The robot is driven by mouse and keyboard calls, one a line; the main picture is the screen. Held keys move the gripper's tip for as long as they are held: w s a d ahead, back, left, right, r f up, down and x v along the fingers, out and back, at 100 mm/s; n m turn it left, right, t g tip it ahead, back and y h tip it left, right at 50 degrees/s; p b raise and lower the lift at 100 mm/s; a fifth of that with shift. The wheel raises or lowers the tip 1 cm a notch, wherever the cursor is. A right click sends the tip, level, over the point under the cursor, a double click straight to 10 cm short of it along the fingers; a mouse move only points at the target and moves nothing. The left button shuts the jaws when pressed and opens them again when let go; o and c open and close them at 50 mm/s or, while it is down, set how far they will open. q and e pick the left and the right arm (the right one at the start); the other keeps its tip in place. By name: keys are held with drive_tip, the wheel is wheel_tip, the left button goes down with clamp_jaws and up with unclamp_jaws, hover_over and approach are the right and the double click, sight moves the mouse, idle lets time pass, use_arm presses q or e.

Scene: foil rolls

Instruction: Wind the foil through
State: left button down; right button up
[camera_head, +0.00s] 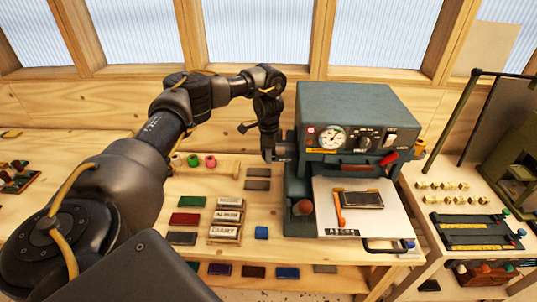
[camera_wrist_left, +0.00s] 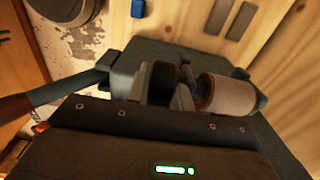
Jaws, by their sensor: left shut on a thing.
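The grey-green foil press (camera_head: 350,115) stands right of centre in the head view, with a dial and switches on its front. My left gripper (camera_head: 272,154) is at the press's left side, its fingers small and partly hidden there. In the left wrist view my left gripper (camera_wrist_left: 165,88) is shut on a small dark knob-like part (camera_wrist_left: 163,76) beside the grey-green body. Right next to the fingers is a pale roll (camera_wrist_left: 230,96) with a copper-coloured rim. No foil strip can be made out. My right gripper is not in view.
Small coloured rolls (camera_head: 210,161) stand on a wooden rack behind the arm. Coloured blocks (camera_head: 185,219) and labelled boxes (camera_head: 227,217) lie left of the press. A pale plate (camera_head: 345,222) holding a dark item (camera_head: 361,200) is in front. A lever with a brown knob (camera_head: 303,207) sticks out.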

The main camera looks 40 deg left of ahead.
use_arm(q)
drive_tip(key=shift+d+f, duration=0.1)
drive_tip(key=shift+f, duration=0.05)
idle(0.5)
drive_tip(key=c, duration=1.5)
unclamp_jaws()
drive_tip(key=shift+o, duration=1.3)
drive_tip(key=shift+d+y, duration=0.1)
drive_tip(key=shift+y, duration=0.2)
drive_tip(key=shift+r, duration=0.25)
drive_tip(key=shift+w+a+f, duration=0.1)
drive_tip(key=shift+a, duration=0.1)
drive_tip(key=r, duration=0.5)
drive_tip(key=r+b, duration=0.1)
drive_tip(key=r, duration=0.4)
drive_tip(key=shift+w+d+r, duration=0.15)
drive_tip(key=shift+d+r, duration=0.05)
drive_tip(key=shift+r, duration=0.2)
